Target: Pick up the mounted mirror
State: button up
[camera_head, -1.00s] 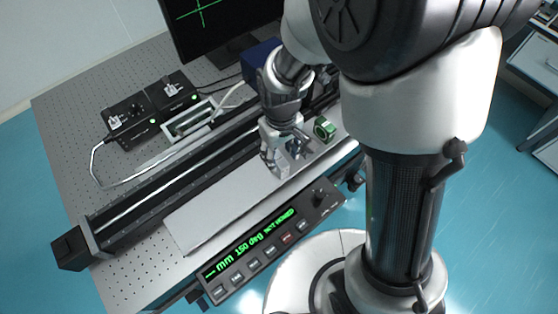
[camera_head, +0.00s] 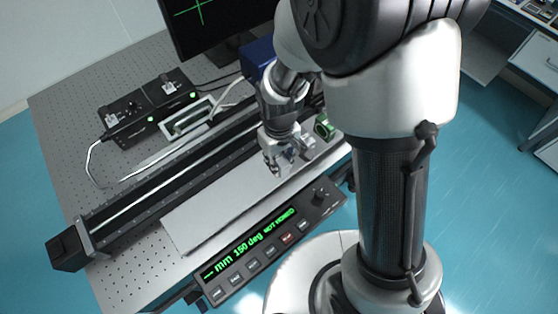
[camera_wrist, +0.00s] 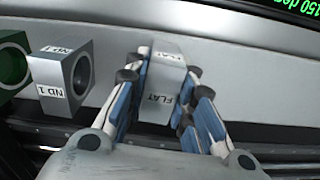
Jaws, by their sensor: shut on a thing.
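The mounted mirror is a grey block labelled FLAT (camera_wrist: 161,88) in the wrist view, with the label on its top and on its near side. My gripper (camera_wrist: 161,95) has its blue-padded fingers on both sides of the block and is shut on it. In the head view my gripper (camera_head: 287,160) is low over the pale plate, and its fingers and wrist mostly hide the block. I cannot tell whether the block touches the plate.
A black rail (camera_head: 165,178) and control panel (camera_head: 270,247) flank the plate (camera_head: 205,212).

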grip_shut()
